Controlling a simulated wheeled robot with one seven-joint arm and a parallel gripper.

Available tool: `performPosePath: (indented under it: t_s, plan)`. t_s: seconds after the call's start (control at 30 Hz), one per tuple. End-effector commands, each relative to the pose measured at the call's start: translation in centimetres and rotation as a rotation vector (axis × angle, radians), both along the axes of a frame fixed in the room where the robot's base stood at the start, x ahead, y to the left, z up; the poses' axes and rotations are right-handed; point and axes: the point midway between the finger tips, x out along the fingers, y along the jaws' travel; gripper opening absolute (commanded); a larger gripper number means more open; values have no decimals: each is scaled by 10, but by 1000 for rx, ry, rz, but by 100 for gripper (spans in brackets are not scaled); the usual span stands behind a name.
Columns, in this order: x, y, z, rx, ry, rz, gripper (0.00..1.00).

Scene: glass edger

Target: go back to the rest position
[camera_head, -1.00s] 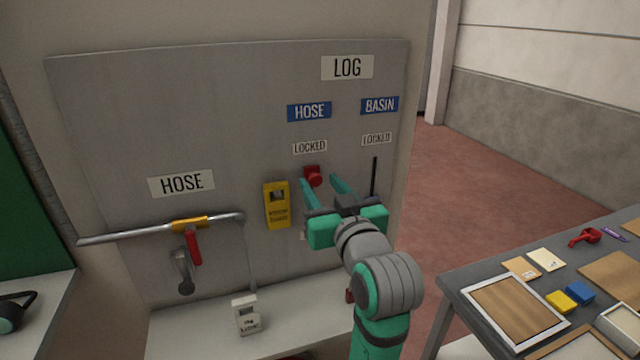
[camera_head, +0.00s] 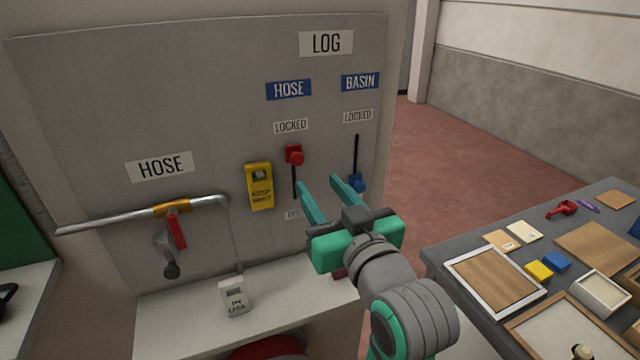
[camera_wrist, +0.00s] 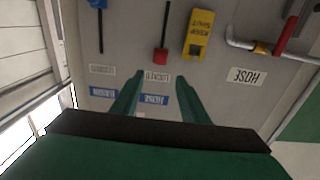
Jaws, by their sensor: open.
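My gripper (camera_head: 331,186) is open and empty, with its two teal fingers apart in front of the grey panel (camera_head: 90,110). In the head view the fingers are just right of and below the red slider knob (camera_head: 294,154), apart from it. The red knob is at the top of its slot by the LOCKED label under HOSE. The blue slider knob (camera_head: 357,183) is at the bottom of its slot, right of the fingers. In the wrist view my gripper (camera_wrist: 155,80) also shows open, with the red knob (camera_wrist: 161,56) beyond it.
A yellow tag (camera_head: 259,187) and a pipe (camera_head: 110,219) with a red-handled valve (camera_head: 176,231) are on the panel. A cluttered grey table (camera_head: 450,250) stands at right. Open floor (camera_head: 440,150) lies behind.

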Motion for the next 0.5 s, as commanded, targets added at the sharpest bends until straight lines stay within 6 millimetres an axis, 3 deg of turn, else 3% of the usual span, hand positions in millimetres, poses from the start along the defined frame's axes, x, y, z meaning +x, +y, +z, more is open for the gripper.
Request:
performPosePath:
  t_s: [0.17, 0.5]
  plan:
    - [5, 0, -20, 32, 14, -11, 41]
    - [11, -1, -118, 161, 60, -89, 41]
